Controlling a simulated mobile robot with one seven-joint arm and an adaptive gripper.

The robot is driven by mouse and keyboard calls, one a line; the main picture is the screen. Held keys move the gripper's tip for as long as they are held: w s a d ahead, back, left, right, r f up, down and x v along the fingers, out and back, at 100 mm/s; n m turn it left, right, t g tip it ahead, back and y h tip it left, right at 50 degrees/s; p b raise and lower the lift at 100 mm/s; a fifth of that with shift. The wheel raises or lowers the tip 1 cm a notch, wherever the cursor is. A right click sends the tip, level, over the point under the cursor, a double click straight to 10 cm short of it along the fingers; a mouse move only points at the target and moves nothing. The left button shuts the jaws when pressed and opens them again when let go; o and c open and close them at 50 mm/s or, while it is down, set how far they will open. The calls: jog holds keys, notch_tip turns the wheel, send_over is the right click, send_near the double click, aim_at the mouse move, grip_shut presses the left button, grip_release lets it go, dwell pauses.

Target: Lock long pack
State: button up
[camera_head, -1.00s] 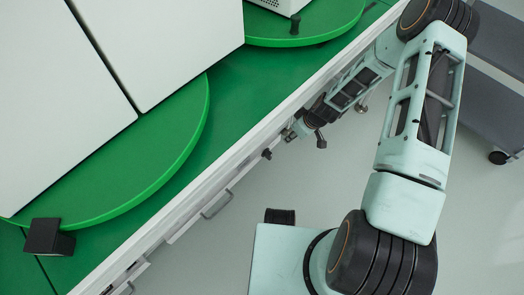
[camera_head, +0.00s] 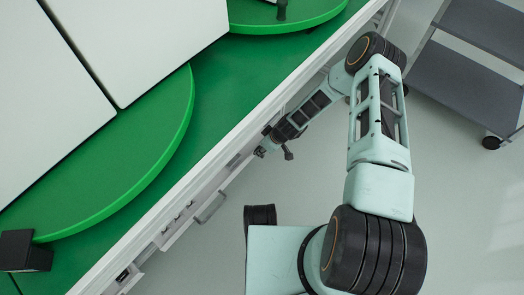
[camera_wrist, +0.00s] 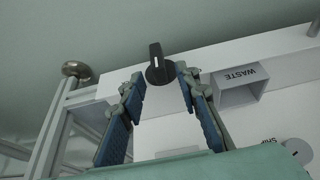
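A black rotary knob (camera_wrist: 160,70) with a white pointer line sits on a white panel (camera_wrist: 125,82) in the wrist view. Its pointer stands nearly upright in the picture. My gripper (camera_wrist: 161,80) is open, with one blue-padded finger on each side of the knob; I cannot tell whether either finger touches it. In the head view, my gripper (camera_head: 264,150) is small beside the front of the green-topped counter (camera_head: 220,100). Large white boxes (camera_head: 140,45) stand on a green turntable (camera_head: 150,170). I cannot tell which thing is the long pack.
A metal frame (camera_wrist: 65,120) is at left. The head view shows a drawer handle (camera_head: 212,207), a second turntable (camera_head: 290,20), a grey cart (camera_head: 465,85) and clear floor.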

jog(key=shift+w+a+f, duration=0.2)
jog(key=shift+a+f, duration=0.05)
jog(key=shift+f, duration=0.4)
grip_shut()
